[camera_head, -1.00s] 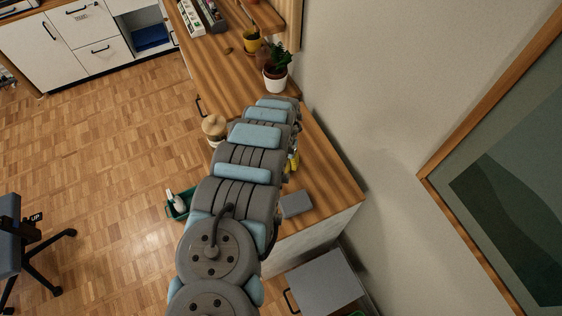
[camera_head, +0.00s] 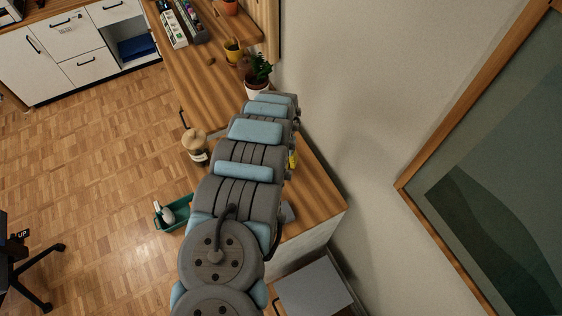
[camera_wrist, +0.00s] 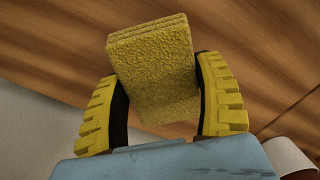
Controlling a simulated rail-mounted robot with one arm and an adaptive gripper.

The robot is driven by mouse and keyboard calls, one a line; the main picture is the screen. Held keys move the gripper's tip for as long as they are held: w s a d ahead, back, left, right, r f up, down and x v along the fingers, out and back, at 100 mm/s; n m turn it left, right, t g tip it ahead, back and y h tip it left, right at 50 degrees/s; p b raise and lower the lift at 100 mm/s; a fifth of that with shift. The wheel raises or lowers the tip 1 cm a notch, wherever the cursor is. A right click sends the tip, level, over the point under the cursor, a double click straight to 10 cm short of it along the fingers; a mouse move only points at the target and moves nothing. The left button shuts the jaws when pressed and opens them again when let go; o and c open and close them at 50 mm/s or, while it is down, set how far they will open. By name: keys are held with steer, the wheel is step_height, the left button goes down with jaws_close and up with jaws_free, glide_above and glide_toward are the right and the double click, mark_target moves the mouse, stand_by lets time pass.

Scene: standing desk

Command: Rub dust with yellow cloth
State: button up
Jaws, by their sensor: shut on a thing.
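The yellow cloth (camera_wrist: 155,70) is a folded, rough-textured pad in the wrist view, tilted slightly. My gripper (camera_wrist: 165,95), with ribbed yellow fingers, is shut on it from both sides. The wooden desk top (camera_wrist: 250,40) fills the background of the wrist view; whether the cloth touches it I cannot tell. In the head view my arm covers the gripper and most of the cloth; a small yellow patch (camera_head: 293,160) shows beside the arm. I cannot make out dust on the visible desk top (camera_head: 318,190).
A beige-topped jar (camera_head: 195,145) is left of my arm. A grey object (camera_head: 287,212) lies partly hidden near the desk's front. The wall (camera_head: 350,110) bounds the right.

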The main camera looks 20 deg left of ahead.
steer(key=shift+s+d+r, duration=0.1)
steer(key=shift+r, duration=0.45)
steer(key=shift+r+p, duration=1.3)
steer(key=shift+r, duration=0.5)
